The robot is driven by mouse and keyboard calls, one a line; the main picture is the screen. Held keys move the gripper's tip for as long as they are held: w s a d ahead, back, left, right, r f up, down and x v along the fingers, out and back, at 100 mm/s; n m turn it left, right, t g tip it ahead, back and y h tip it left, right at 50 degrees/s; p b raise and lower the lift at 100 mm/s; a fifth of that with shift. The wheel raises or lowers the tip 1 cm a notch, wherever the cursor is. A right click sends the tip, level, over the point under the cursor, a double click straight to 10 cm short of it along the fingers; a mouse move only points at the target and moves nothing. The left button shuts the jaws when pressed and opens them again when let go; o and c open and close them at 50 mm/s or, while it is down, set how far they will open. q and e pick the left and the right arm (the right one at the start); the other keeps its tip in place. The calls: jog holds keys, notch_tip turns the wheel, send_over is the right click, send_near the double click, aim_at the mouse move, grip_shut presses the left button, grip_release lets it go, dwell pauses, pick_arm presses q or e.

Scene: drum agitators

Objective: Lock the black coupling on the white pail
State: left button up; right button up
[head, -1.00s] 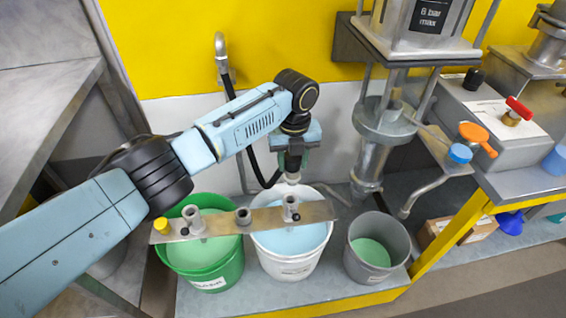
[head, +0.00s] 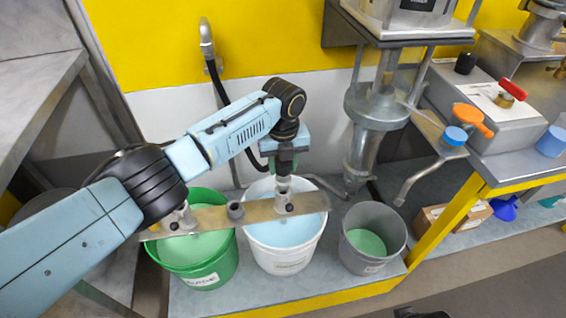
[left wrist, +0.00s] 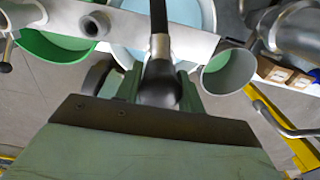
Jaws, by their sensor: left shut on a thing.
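The white pail (head: 286,250) with pale blue liquid stands in the middle of the bench, between a green pail (head: 208,270) and a grey pail (head: 374,250). A metal bar (head: 258,212) lies across the green and white pails and carries upright metal fittings. My left gripper (head: 283,172) points down over the white pail's fitting (head: 283,204). In the left wrist view it is shut on the dark rounded coupling (left wrist: 158,88), with a black stem above it. The coupling's lower end meets or nearly meets the fitting; whether it is locked is hidden.
A black hose (head: 220,92) hangs from a wall pipe behind my left arm. A metal pump column (head: 365,140) and a bent pipe (head: 415,180) stand to the right. A side bench holds a control box (head: 500,110) with coloured handles.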

pick_arm(q)
jog(key=shift+f, duration=0.4)
dwell(0.4)
jog(key=shift+f+b, duration=0.85)
jog(key=shift+f, duration=0.3)
jog(key=shift+f, duration=0.35)
dwell(0.4)
jog(key=o, duration=1.3)
jog(key=shift+c, duration=0.2)
jog(key=shift+c, duration=0.4)
